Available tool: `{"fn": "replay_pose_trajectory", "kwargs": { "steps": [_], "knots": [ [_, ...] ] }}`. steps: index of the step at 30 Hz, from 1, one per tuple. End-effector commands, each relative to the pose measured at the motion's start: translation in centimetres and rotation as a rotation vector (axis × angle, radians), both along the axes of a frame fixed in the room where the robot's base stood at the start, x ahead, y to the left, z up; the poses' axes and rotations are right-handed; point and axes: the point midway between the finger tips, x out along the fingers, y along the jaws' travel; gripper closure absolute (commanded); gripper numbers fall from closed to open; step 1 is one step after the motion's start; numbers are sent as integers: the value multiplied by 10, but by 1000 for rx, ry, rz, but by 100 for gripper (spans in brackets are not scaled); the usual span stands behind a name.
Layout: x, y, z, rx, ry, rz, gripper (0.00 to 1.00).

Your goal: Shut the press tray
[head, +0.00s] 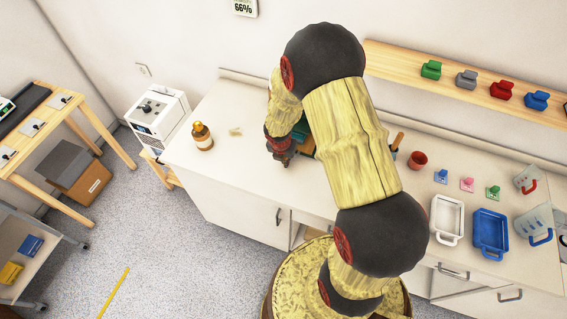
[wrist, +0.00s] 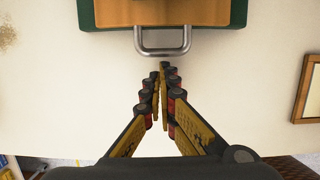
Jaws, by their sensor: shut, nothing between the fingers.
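The press shows in the wrist view as a green body (wrist: 85,14) at the top edge, around a wooden tray (wrist: 165,12) with a metal bar handle (wrist: 162,52) on its front. Most of the press is outside that view. In the head view my gripper (head: 284,157) is low over the white counter.
A red cup (head: 417,160), white tray (head: 447,220) and blue tray (head: 490,234) are right. A wooden frame (wrist: 307,90) lies right of my gripper.

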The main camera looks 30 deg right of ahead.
Motion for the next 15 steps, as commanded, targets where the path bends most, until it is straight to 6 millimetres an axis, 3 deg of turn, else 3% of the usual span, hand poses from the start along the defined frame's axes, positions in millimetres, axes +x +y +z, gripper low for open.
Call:
{"fn": "replay_pose_trajectory", "kwargs": {
  "steps": [15],
  "knots": [
    [8,-10,3,0,0,0,100]
  ]
}}
